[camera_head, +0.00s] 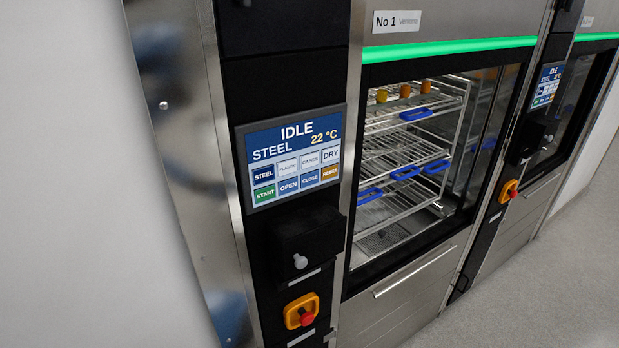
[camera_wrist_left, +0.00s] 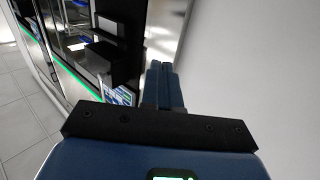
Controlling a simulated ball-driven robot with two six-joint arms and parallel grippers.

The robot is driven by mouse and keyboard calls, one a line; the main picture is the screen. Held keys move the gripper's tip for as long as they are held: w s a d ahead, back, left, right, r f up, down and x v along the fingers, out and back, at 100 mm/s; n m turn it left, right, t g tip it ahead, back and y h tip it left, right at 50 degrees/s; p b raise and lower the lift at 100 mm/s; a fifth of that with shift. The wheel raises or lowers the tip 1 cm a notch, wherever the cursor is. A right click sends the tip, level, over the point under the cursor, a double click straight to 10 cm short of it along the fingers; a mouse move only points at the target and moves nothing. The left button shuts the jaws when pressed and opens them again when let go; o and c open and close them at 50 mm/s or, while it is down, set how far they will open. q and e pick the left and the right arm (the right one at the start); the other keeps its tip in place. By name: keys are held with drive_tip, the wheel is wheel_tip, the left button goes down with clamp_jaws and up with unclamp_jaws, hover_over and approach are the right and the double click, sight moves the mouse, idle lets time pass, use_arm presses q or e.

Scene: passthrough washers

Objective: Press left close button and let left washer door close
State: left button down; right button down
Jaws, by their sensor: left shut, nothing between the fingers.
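The left washer's control panel (camera_head: 291,155) shows IDLE, STEEL and 22 °C in the head view. Its blue CLOSE button (camera_head: 310,178) is in the bottom row, between OPEN and the orange RESET. The left washer, No 1, shows its chamber opening (camera_head: 425,150) with wire racks inside; I cannot tell whether glass covers it. My left gripper (camera_wrist_left: 160,68) shows only in the left wrist view, with its blue fingers together and nothing between them. A lit panel (camera_wrist_left: 121,94) is just left of the fingers there; I see no contact. My right gripper is not in view.
A black box with a round knob (camera_head: 300,262) and a red-on-yellow emergency stop (camera_head: 301,312) sit below the panel. A second washer with its own panel (camera_head: 546,86) stands to the right. A pale wall (camera_head: 80,180) is at left; grey floor (camera_head: 555,275) is clear.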

sight(310, 179)
use_arm(q)
drive_tip(key=w+d+r+m+h+p, duration=0.55)
drive_tip(key=w+d+r+m, duration=0.45)
drive_tip(key=w+d+r, duration=1)
drive_tip(key=w+d+r+n+t+y, duration=0.1)
drive_tip(key=w+d+r+y, duration=0.1)
drive_tip(key=r, duration=0.7)
drive_tip(key=shift+d+t+y, duration=0.3)
drive_tip(key=shift+d+y, duration=0.15)
drive_tip(key=shift+d, duration=0.5)
drive_tip(key=shift+w+a+f+p, duration=0.1)
drive_tip(key=shift+w+a+p, duration=0.45)
drive_tip(key=shift+w+a, duration=0.5)
drive_tip(key=shift+w+a+r+p, duration=0.1)
drive_tip(key=shift+w+a+p, duration=0.5)
drive_tip(key=shift+w, duration=0.75)
drive_tip(key=shift+w+a+f+p, duration=0.1)
drive_tip(key=shift+w+a+p, duration=0.35)
drive_tip(key=shift+w+a, duration=0.65)
drive_tip(key=shift+w, duration=0.25)
drive_tip(key=shift+w+a, duration=0.1)
drive_tip(key=shift+w, duration=0.1)
